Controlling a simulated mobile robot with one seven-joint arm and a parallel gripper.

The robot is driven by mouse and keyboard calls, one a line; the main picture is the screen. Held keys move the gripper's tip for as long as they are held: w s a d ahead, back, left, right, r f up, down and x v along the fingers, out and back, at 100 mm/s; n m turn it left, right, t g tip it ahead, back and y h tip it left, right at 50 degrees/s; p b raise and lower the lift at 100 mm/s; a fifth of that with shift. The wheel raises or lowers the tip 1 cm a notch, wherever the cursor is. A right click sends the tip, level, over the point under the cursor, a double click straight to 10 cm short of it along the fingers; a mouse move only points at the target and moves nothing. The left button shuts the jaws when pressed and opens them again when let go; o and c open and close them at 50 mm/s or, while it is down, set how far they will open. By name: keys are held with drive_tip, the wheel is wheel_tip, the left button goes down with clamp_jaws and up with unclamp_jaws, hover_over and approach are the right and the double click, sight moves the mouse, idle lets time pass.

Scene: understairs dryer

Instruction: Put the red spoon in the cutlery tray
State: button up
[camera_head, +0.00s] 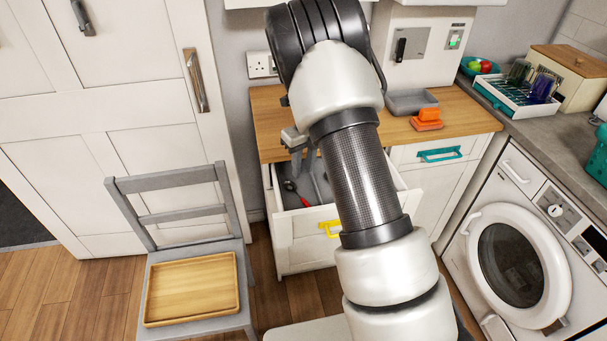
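A red spoon (291,187) lies inside the open drawer (305,237) with the yellow handle, on its left side. The drawer's inside is grey, and grey pieces that look like utensils or dividers lie beside the spoon. My gripper (302,165) points down over the back left of the drawer, above the spoon. It looks apart from the spoon. Its fingertips are small and partly hidden, and my arm covers the drawer's middle and right.
An orange object (427,119) sits by the grey tray on the counter (466,120). A grey chair (178,211) with a wooden tray (192,288) stands left of the drawer. A washing machine or dryer (525,250) is at right.

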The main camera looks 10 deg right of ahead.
drive_tip(key=s+a+r+n+t+y, duration=0.1)
drive_tip(key=s+r+n, duration=0.55)
drive_tip(key=r, duration=0.45)
drive_tip(key=s+a+r+n+t, duration=0.1)
drive_tip(key=s+r+n, duration=0.55)
drive_tip(key=r, duration=0.35)
drive_tip(key=s+r+n+t, duration=0.1)
drive_tip(key=s+r+n, duration=0.1)
drive_tip(key=s+n, duration=0.7)
drive_tip(key=s+d+r+n+t+h, duration=0.1)
drive_tip(key=s+r+n, duration=0.2)
drive_tip(key=s+n, duration=0.6)
drive_tip(key=shift+s+r+t+h, duration=0.3)
drive_tip(key=shift+s, duration=0.55)
drive_tip(key=shift+d, duration=0.1)
drive_tip(key=shift+c, duration=0.4)
